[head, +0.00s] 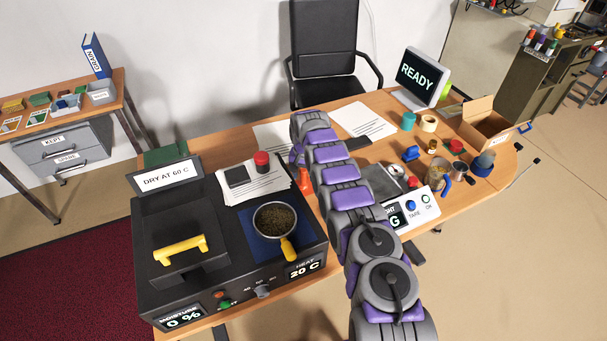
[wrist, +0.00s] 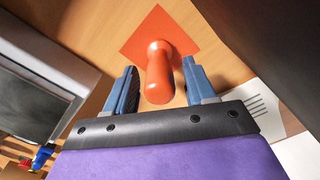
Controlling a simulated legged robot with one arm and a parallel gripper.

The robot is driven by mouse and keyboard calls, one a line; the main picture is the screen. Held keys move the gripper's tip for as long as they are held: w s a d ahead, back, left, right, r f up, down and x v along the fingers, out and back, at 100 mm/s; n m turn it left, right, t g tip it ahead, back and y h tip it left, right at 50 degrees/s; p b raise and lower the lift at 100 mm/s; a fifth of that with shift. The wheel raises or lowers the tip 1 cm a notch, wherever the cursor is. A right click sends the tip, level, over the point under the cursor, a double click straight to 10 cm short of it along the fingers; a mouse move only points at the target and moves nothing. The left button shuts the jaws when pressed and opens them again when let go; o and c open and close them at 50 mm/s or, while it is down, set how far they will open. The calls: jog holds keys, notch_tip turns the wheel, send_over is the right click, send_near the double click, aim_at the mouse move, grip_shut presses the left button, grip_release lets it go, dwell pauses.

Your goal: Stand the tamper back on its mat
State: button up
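The orange tamper (wrist: 159,75) stands on its orange square mat (wrist: 160,22) in the wrist view, its wide end at the mat and its handle towards me. It looks upright, though the steep angle makes a slight tilt hard to judge. My gripper (wrist: 160,88) is open. Its two blue-grey fingers are on either side of the handle, with a gap showing on both sides. In the head view a bit of orange (head: 304,180) shows beside my arm. My arm hides my fingertips there, and I cannot tell whether this is the tamper or its mat.
A black dryer box with a yellow handle (head: 180,249) and a pan of dark grounds (head: 274,219) are left of my arm. Papers with a red-capped jar (head: 262,161) lie behind them. A scale (head: 413,209), cups and an open carton (head: 490,123) are at the right.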

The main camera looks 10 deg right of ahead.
jog(key=shift+r, duration=0.1)
notch_tip(320, 180, up, 11)
jog(key=shift+r+p, duration=0.15)
jog(key=shift+p, duration=1.05)
jog(key=s+d+r+n, duration=0.1)
jog(key=s+d+r, duration=0.1)
jog(key=s+r, duration=0.9)
jog(key=s+d+r, duration=0.2)
jog(key=s+r, duration=0.9)
jog(key=s+a+f+n+g, duration=0.1)
jog(key=s+n, duration=0.2)
jog(key=s, duration=3.3)
jog(key=shift+s+a+f+g, duration=0.15)
jog(key=shift+s+a+g, duration=0.2)
jog(key=shift+g, duration=0.05)
